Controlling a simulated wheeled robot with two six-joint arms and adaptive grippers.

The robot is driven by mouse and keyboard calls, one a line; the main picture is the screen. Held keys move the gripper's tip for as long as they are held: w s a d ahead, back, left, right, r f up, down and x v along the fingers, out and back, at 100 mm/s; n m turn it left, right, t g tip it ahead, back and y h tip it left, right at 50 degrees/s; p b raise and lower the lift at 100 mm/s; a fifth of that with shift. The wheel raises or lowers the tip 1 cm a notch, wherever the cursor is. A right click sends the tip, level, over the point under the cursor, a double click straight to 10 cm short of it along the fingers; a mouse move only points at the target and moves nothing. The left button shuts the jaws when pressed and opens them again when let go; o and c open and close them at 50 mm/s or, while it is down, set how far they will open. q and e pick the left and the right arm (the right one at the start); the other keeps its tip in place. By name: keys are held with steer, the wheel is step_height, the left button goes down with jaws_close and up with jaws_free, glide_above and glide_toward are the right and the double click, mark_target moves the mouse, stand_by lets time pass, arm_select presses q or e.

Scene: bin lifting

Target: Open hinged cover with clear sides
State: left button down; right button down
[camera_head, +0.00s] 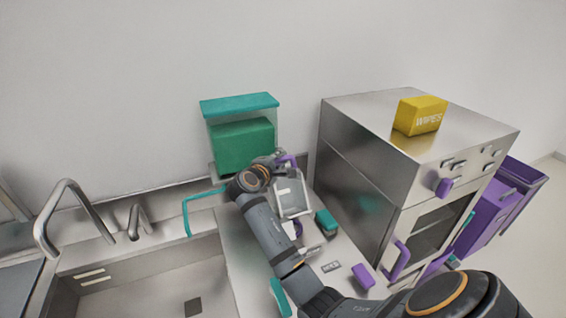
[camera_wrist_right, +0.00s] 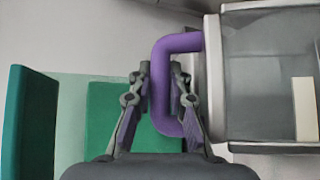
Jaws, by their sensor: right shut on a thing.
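A pale-framed cover with clear sides (camera_head: 291,196) stands at the back of the counter and looks tilted. It fills the right of the wrist view (camera_wrist_right: 262,75). Its purple handle (camera_wrist_right: 180,43) also shows in the head view (camera_head: 288,160). My right gripper (camera_wrist_right: 160,70) is shut on the handle, with one finger on each side of its bar. In the head view the right gripper (camera_head: 279,157) is small and partly hidden by my wrist. The cover's hinge cannot be made out. My left gripper is not in view.
A teal-lidded clear box (camera_head: 240,101) with green contents stands behind my wrist. A steel oven (camera_head: 361,150) bearing a yellow wipes pack (camera_head: 420,115) is on the right. A sink (camera_head: 150,280) is on the left. Small teal (camera_head: 326,221) and purple (camera_head: 363,275) items lie on the counter.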

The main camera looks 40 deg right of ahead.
steer(key=shift+w+d+r, duration=0.1)
steer(key=shift+w+r, duration=0.05)
steer(key=shift+r, duration=0.25)
steer(key=c, duration=1.7)
jaws_free()
steer(key=shift+o, duration=0.9)
steer(key=shift+w, duration=0.15)
steer(key=shift+w+f, duration=0.2)
steer(key=shift+f, duration=0.1)
steer(key=shift+s, duration=0.15)
